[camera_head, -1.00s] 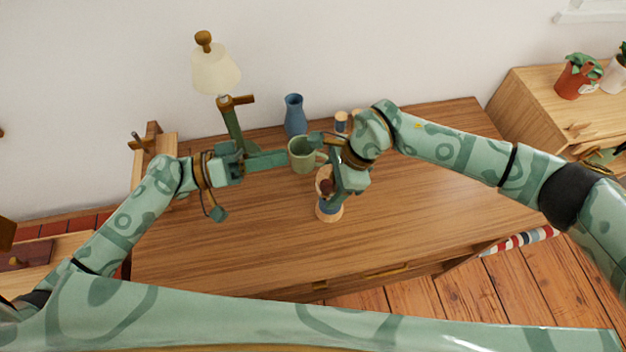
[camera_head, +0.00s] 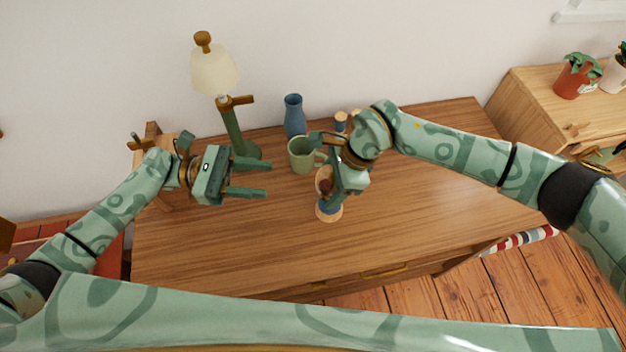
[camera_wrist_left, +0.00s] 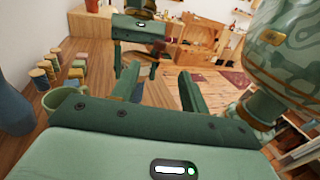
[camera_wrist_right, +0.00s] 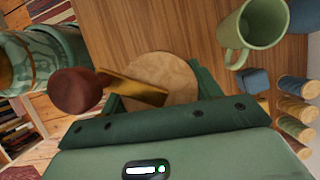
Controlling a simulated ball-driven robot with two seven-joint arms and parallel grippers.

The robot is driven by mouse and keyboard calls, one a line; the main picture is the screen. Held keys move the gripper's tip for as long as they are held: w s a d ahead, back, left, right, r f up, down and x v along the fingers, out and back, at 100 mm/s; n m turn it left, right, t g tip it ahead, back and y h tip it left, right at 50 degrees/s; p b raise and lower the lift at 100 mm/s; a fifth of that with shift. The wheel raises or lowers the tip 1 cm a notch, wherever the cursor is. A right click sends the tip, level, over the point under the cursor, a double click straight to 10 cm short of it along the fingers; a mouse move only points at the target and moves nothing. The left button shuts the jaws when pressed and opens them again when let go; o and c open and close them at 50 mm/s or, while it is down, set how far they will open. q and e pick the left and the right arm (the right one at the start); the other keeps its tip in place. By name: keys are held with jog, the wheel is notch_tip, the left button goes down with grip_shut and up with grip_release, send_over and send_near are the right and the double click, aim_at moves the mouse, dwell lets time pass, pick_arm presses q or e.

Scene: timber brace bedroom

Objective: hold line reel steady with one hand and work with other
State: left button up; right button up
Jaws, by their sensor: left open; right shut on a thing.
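The line reel (camera_head: 329,213) stands on the desk, with pale wooden discs and blue line between them. My right gripper (camera_wrist_right: 160,88) is shut on the reel from above and hides much of it in the head view. In the right wrist view the reel's round wooden top (camera_wrist_right: 165,72) lies between the fingers. A brass crank (camera_wrist_right: 130,86) with a dark red knob (camera_wrist_right: 76,91) sticks out to the left there. My left gripper (camera_head: 267,180) is open and empty, left of the reel and apart from it, its fingers pointing right. The fingers also show in the left wrist view (camera_wrist_left: 159,78).
A green mug (camera_head: 301,156) stands just behind the reel. A blue vase (camera_head: 294,115), a lamp (camera_head: 232,125) and several spools (camera_wrist_right: 298,110) stand along the back. A small blue block (camera_wrist_right: 253,80) is near the mug. The desk's right and front (camera_head: 430,190) are clear.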

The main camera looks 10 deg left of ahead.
aim_at(329, 182)
pick_arm(q)
jog(key=d, duration=1.1)
jog(key=shift+d, duration=0.2)
grip_shut()
